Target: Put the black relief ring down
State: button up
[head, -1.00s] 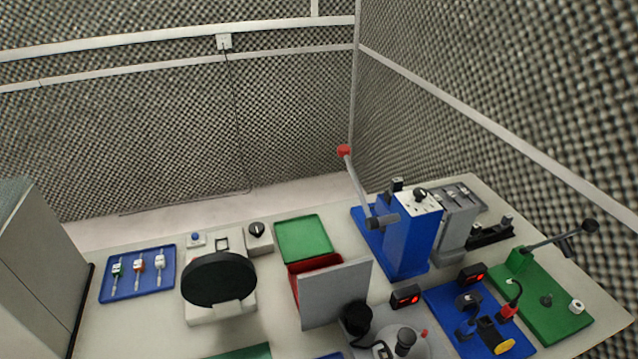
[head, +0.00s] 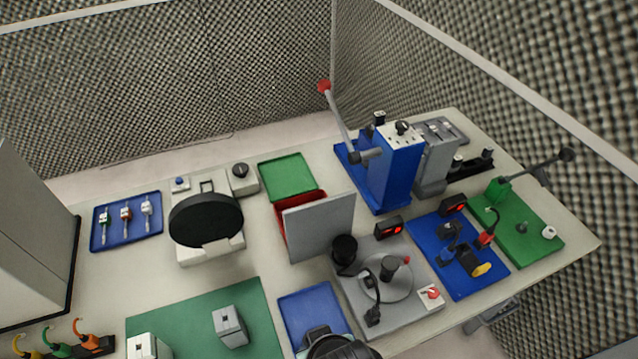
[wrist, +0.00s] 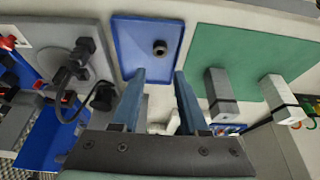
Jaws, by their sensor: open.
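The black relief ring (wrist: 160,47) is a small dark ring. It lies on the blue tray (wrist: 128,36) in the wrist view, right of the tray's middle. My gripper (wrist: 160,74) is open, its two blue-grey fingers apart with nothing held between them. The ring shows beyond the fingertips, in line with the gap and apart from both fingers. In the head view the blue tray (head: 305,304) is at the bottom middle. A dark part of my arm covers its near edge there, and I cannot make out the ring.
A green mat (head: 180,320) with grey blocks (head: 230,326) lies left of the tray. A grey plate (head: 408,310) with black parts and a cable is right of it. An upright grey panel (head: 320,228) stands behind. A blue lever press (head: 394,175) stands farther back.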

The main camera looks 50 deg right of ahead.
jog(key=shift+v, duration=0.9)
jog(key=w+a+r+n+t+h, duration=0.15)
jog(key=w+r+t, duration=0.35)
jog(key=w+r, duration=0.65)
jog(key=w+a+r+n+t, duration=0.1)
jog(key=w+a+r+t, duration=0.3)
jog(key=w+r, duration=0.8)
jog(key=a+r+n+t, duration=0.1)
jog(key=a+r+t, duration=0.15)
jog(key=r, duration=0.65)
jog(key=a+r+n+t, duration=0.15)
jog(key=r+t, duration=0.25)
jog(key=r, duration=0.6)
jog(key=s+a+r+t+y, duration=0.2)
jog(key=s+a+r+t, duration=0.1)
jog(key=r, duration=0.7)
jog(key=s+a+r+n+t+y, duration=0.1)
jog(key=s+a+r+t, duration=0.3)
jog(key=r, duration=0.6)
jog(key=shift+s+a+t+y, duration=0.3)
jog(key=shift+s+t+y, duration=0.15)
jog(key=shift+s, duration=0.8)
jog(key=shift+d+f, duration=0.1)
